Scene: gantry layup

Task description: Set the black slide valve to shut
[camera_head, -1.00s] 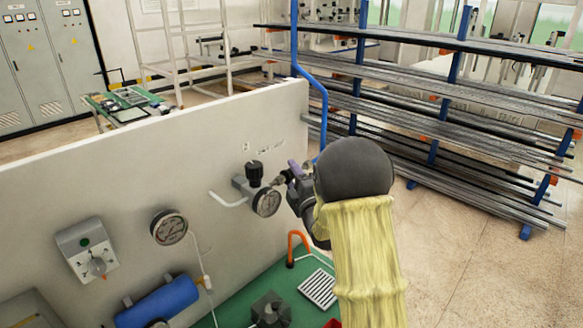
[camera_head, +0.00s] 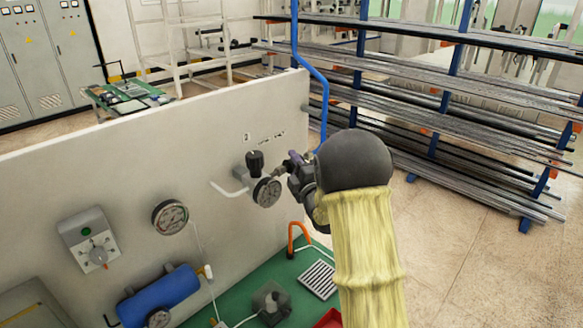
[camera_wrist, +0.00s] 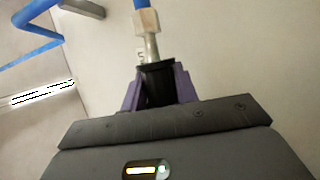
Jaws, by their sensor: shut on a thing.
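The black slide valve (camera_wrist: 157,72) sits at the end of a metal fitting below a blue air line, in the wrist view. My gripper (camera_wrist: 157,92) is shut on it, with a purple finger on each side. In the head view my gripper (camera_head: 294,160) is at the right part of the white panel, just right of a regulator with a black knob (camera_head: 255,162) and a gauge. My dark wrist hides much of the valve there. I cannot tell the valve's slide position.
The white panel (camera_head: 130,165) carries a second gauge (camera_head: 170,217), a switch box (camera_head: 88,240) and a blue cylinder (camera_head: 158,292). An orange hook (camera_head: 295,236) and a vent grille (camera_head: 318,280) are on the green bench. A rack of metal bars (camera_head: 450,120) stands behind.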

